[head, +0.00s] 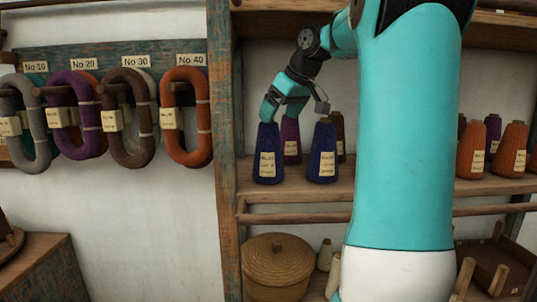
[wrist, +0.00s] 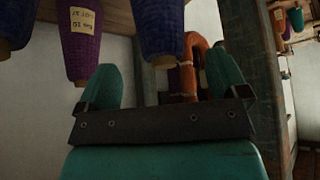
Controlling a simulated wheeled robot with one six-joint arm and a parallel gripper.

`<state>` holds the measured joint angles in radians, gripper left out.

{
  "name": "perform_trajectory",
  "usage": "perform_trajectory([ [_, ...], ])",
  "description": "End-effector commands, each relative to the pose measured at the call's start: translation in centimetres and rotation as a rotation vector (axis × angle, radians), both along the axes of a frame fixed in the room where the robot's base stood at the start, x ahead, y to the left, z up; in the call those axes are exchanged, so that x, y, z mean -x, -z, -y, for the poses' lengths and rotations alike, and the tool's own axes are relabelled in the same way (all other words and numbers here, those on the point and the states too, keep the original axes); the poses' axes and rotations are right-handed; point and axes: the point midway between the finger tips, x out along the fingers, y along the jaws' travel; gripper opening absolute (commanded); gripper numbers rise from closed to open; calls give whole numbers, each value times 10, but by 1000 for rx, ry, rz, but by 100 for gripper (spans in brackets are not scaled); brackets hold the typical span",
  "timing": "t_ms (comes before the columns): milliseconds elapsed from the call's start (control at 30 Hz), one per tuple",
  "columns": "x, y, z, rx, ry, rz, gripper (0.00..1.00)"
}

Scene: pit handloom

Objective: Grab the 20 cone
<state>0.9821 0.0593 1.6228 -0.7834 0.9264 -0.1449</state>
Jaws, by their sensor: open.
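My gripper (head: 295,107) is open and empty at the shelf, just above the tops of the front cones. Two dark blue cones (head: 267,158) (head: 322,160) stand upright at the shelf front, one under each finger side. A purple cone (head: 290,135) stands behind, between them, and a brown cone (head: 339,135) is partly hidden behind the right blue one. In the wrist view, tilted upside down, a labelled purple cone (wrist: 82,42) and a blue cone (wrist: 158,28) lie beyond my open fingers (wrist: 164,84).
Yarn hanks marked No 10 to No 40 hang on a wall rack (head: 110,52) at left. A wooden post (head: 224,150) stands left of the shelf. More orange cones (head: 473,150) and a purple one are at right. A lidded basket (head: 278,268) sits below.

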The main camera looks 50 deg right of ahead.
Motion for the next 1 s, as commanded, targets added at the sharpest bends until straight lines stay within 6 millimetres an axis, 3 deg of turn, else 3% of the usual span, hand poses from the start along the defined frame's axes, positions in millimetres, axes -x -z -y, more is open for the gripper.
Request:
perform_trajectory([
  [167,-14,-1,0,0,-4,0,92],
  [400,-36,32,1,-3,-3,-1,92],
  [767,-42,43,2,1,-1,0,92],
  [1000,-42,42,2,1,-1,1,40],
])
